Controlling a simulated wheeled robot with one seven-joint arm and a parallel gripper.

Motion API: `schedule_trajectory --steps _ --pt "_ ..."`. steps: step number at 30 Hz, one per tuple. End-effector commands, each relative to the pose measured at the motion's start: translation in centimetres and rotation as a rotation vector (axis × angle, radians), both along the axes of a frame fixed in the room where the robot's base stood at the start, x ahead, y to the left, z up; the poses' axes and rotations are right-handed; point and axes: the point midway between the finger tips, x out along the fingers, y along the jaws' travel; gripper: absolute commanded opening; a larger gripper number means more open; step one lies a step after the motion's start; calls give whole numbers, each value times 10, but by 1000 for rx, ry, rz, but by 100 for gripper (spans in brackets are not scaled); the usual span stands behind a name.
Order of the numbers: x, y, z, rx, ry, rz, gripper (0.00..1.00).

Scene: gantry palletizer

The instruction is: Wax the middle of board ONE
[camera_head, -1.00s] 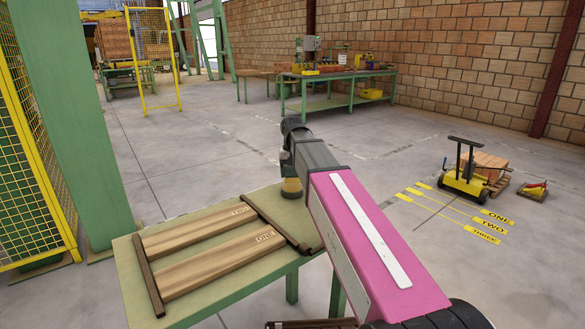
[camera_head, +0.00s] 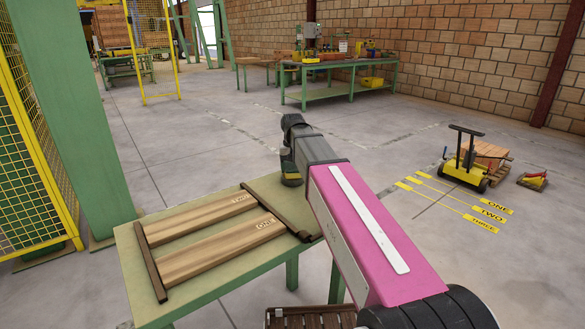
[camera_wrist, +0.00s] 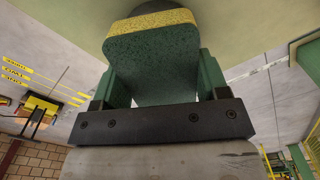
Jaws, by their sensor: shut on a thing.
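Board ONE (camera_head: 205,256) lies on the green table, a light brown wooden plank marked ONE at its right end. A similar board marked TWO (camera_head: 192,221) lies behind it. Dark strips run along the boards' left and right ends. My gripper (camera_head: 292,180) is beyond the right dark strip, near the table's far right corner, to the right of both boards. In the wrist view my gripper (camera_wrist: 160,75) is shut on a dark green speckled block (camera_wrist: 152,62) with a yellow band and dark top. The block's far face is hidden.
The green table (camera_head: 215,284) has some bare top around the boards. A slatted brown item (camera_head: 308,317) is low at the bottom edge. A green post and yellow mesh fence stand left. A yellow cart (camera_head: 462,172) and floor labels are at right.

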Motion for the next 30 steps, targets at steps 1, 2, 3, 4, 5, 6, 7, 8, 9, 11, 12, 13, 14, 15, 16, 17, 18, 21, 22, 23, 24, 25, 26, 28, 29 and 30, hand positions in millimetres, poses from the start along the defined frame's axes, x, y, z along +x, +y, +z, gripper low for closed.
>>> schedule_trajectory --steps 1,2,3,4,5,6,7,8,9,11,12,13,14,15,16,17,18,21,22,23,24,25,26,28,29,30 --pt "0 0 0 0 0 0 49" --pt "0 0 0 0 0 0 49" --pt "0 0 0 0 0 0 49" --pt "0 0 0 0 0 0 49" --pt "0 0 -1 0 0 0 49" --pt "0 0 -1 0 0 0 49" --pt "0 0 -1 0 0 0 49" --pt "0 0 -1 0 0 0 49" --pt "0 0 -2 0 0 0 49" --pt "0 0 -2 0 0 0 49" --pt "0 0 -3 0 0 0 49" --pt "0 0 -3 0 0 0 49" --pt "0 0 -4 0 0 0 49" --pt "0 0 -4 0 0 0 49" --pt "0 0 -4 0 0 0 49" --pt "0 0 -4 0 0 0 49" --pt "0 0 -5 0 0 0 49" --pt "0 0 -6 0 0 0 49" --pt "0 0 -6 0 0 0 49" --pt "0 0 -6 0 0 0 49" --pt "0 0 -7 0 0 0 49" --pt "0 0 -7 0 0 0 49" --pt "0 0 -7 0 0 0 49" --pt "0 0 -8 0 0 0 49" --pt "0 0 -8 0 0 0 49" --pt "0 0 -9 0 0 0 49"
